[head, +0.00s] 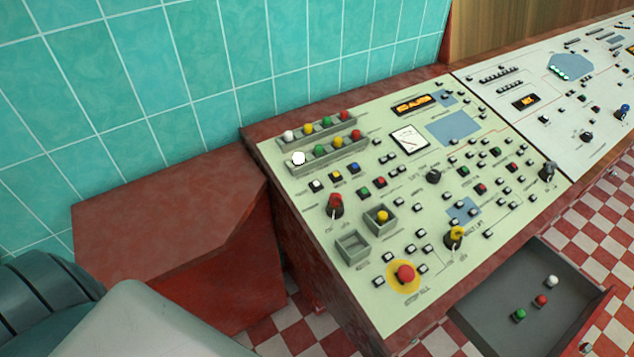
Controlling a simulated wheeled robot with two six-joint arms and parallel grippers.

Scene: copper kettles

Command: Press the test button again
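A pale green control panel (400,243) slopes across the middle of the head view and carries many small buttons. I cannot tell which one is the test button; the labels are too small to read. A big red button (405,273) on a yellow disc sits near the panel's front corner. A row of coloured square buttons (337,176) lies below two grey racks. The lower rack (333,157) holds white, green, yellow and red knobs; its white knob (298,158) looks bright. The upper rack (286,145) holds similar knobs. Neither gripper shows; part of my arm is at lower left.
An open grey drawer (490,310) at lower right holds white, red and green knobs. One square tray (352,248) is empty; another (372,226) holds a yellow knob. A red lever knob (335,201) stands up. A dark red cabinet (170,215) stands left, before a tiled wall.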

